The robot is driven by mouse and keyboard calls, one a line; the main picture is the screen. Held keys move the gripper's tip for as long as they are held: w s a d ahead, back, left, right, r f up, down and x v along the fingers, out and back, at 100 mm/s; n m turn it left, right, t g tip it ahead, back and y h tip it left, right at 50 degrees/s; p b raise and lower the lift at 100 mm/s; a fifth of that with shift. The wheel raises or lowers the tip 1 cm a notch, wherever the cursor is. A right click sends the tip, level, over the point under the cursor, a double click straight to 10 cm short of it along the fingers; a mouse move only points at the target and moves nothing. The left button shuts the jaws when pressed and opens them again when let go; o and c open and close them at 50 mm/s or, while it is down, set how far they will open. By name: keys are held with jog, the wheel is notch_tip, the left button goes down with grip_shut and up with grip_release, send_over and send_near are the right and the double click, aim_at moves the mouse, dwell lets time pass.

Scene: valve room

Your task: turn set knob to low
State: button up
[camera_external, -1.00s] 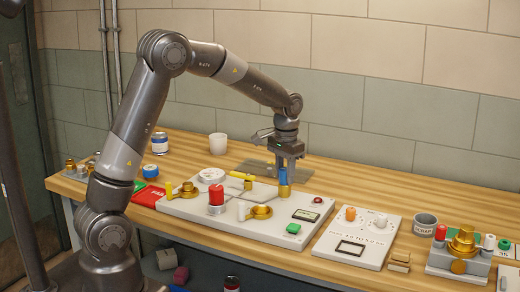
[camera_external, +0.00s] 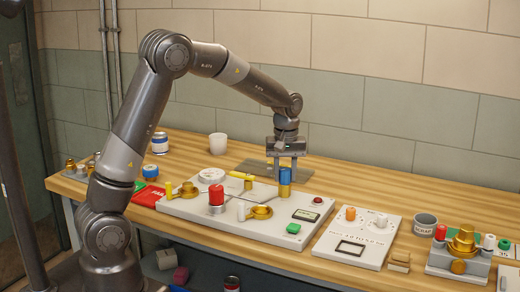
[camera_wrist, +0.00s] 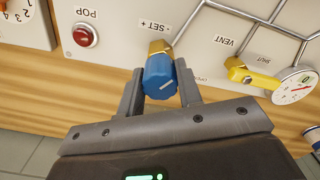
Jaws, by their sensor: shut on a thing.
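The set knob (camera_external: 285,175) is blue with a brass base and stands at the back edge of the grey valve panel (camera_external: 185,210). In the wrist view the blue knob (camera_wrist: 161,78) sits below the label "SET +", with a pale mark on its side. My gripper (camera_external: 285,168) comes down from above around the knob. In the wrist view the fingers of my gripper (camera_wrist: 160,92) lie on either side of the blue knob and are shut on it. No "low" marking is readable.
A red POP button (camera_wrist: 85,35) and a yellow vent lever (camera_wrist: 250,76) with a gauge (camera_wrist: 296,86) flank the knob. A red knob (camera_external: 216,195) and green button (camera_external: 293,228) stand on the panel. A second panel (camera_external: 345,262) lies to the right.

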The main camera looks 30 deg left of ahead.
aim_at(285, 169)
jog(key=shift+w+n, duration=0.1)
jog(key=shift+n, duration=1.5)
jog(key=o, duration=1)
jog(key=shift+c, duration=0.2)
notch_tip(285, 169, up, 11)
jog(key=shift+f, duration=0.1)
